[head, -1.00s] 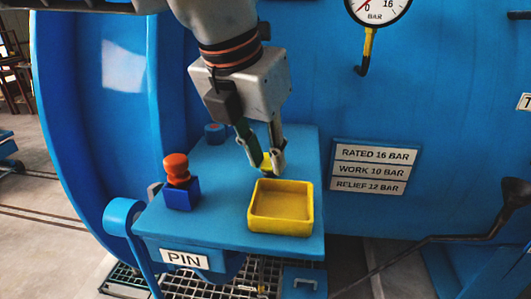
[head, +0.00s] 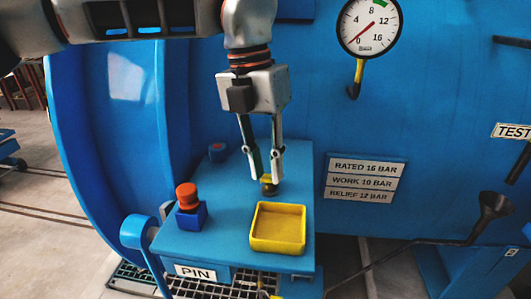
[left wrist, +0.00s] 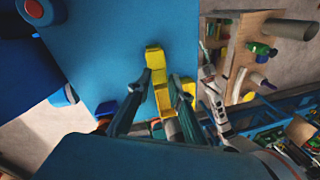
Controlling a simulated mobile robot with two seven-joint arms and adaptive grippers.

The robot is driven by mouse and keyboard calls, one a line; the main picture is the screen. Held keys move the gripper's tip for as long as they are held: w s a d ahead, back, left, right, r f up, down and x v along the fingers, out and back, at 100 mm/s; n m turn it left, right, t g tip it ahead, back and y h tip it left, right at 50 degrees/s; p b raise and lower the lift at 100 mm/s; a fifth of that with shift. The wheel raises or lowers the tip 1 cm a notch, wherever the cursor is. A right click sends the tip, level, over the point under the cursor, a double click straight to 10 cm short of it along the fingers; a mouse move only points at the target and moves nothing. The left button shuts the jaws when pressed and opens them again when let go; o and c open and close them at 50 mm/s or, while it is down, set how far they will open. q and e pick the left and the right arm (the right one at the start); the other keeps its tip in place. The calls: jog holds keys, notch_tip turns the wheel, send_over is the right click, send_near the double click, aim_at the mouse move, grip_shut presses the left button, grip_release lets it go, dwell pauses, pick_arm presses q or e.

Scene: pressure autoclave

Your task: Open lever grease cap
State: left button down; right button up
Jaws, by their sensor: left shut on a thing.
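A small yellow cap (head: 266,178) is between the fingertips of my left gripper (head: 266,179) in the head view. The gripper points down and is shut on it. A darker brownish round piece (head: 270,189) shows just below the cap, over the blue shelf (head: 220,200). I cannot tell whether cap and piece are separate. In the left wrist view, the gripper's two fingers (left wrist: 145,108) flank yellow parts (left wrist: 158,75) above the blue surface.
A yellow square tray (head: 278,228) sits just in front of the gripper. A red knob on a blue block (head: 190,207) stands to the left. A pressure gauge (head: 369,24) and rating plates (head: 366,180) are on the blue vessel behind. A dark lever (head: 440,240) lies at right.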

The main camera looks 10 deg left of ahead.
pick_arm(q)
jog(key=shift+w+r+g, duration=0.15)
jog(key=shift+w+g, duration=0.2)
jog(key=shift+g, duration=0.15)
jog(key=shift+w+g, duration=0.15)
jog(key=shift+g, duration=0.25)
pick_arm(e)
jog(key=shift+s+d+f+g+h, duration=0.2)
jog(key=shift+s+d+f, duration=0.2)
jog(key=shift+d+f, duration=0.15)
jog(key=shift+s+d+f+g+h, duration=0.1)
jog(key=shift+s+d+f+g, duration=0.1)
jog(key=shift+s+d+f, duration=0.35)
jog(key=shift+w+a, duration=0.15)
jog(key=shift+w, duration=0.05)
jog(key=shift+a, duration=0.2)
